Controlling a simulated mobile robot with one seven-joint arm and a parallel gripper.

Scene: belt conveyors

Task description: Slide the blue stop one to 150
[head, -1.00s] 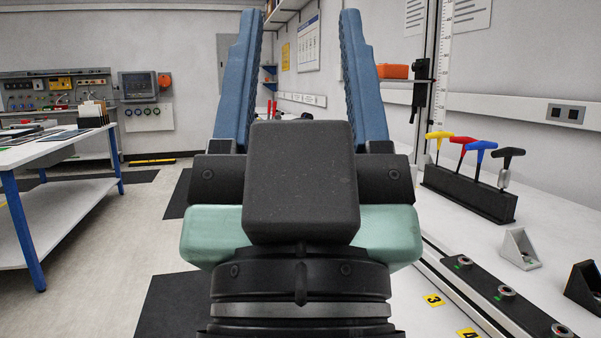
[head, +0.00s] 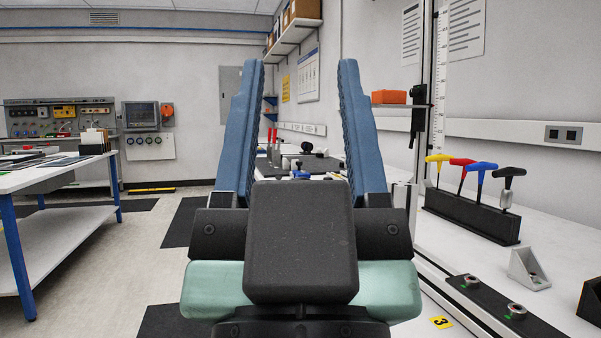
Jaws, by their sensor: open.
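My gripper (head: 300,130) is open and empty, its two blue fingers pointing up and away from the camera in the middle of the head view. Between the fingers, farther off on the white bench, a small blue piece (head: 301,174) shows just above my gripper's body. I cannot tell whether it is the blue stop. An upright white scale (head: 440,80) stands to the right of my gripper, with a black clamp-like piece (head: 419,94) beside it. Its numbers are too small to read. My gripper hides much of the bench.
A black rack (head: 470,217) with yellow, red, blue and black T-handles stands on the right bench. A grey angle bracket (head: 529,269) and a dark strip with round buttons (head: 495,303) lie in front. A white table (head: 50,172) stands at left, with open floor between.

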